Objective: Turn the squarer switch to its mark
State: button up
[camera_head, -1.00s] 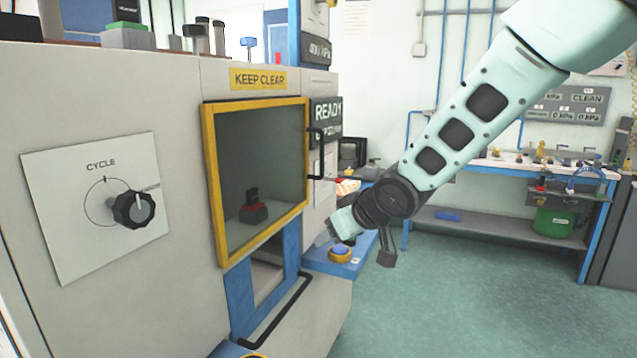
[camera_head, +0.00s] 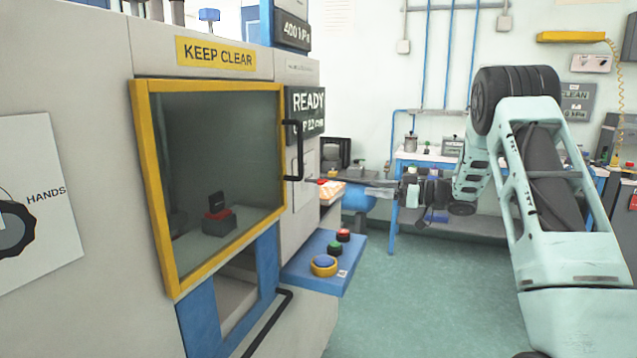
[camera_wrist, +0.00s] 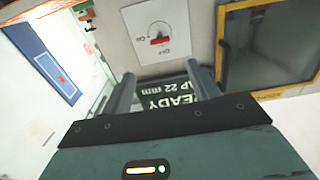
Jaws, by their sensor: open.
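In the wrist view, a white plate (camera_wrist: 163,30) carries a red-handled switch (camera_wrist: 160,41) with ON and OFF markings; it appears beyond my fingertips. No label reading "squarer" is legible. In the head view, a black rotary knob (camera_head: 14,229) sits on a white plate (camera_head: 55,165) marked HANDS, cut off by the left edge. My gripper (camera_wrist: 160,70) is open and empty, its two fingers apart in front of the dark READY display (camera_wrist: 168,97). In the head view, my gripper (camera_head: 380,188) is right of the machine, pointing left; its fingertips are hard to make out.
A yellow-framed window (camera_head: 225,190) with a dark handle (camera_head: 293,150) fills the machine front; its frame also stands at right in the wrist view (camera_wrist: 222,50). A blue shelf (camera_head: 325,262) with several buttons juts out below. Open floor (camera_head: 420,300) lies to the right.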

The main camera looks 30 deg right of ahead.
aim_at(326, 182)
jog(key=p+x, duration=0.2)
jog(key=x, duration=1.3)
jog(key=shift+w+a, duration=0.25)
jog(key=c, duration=1)
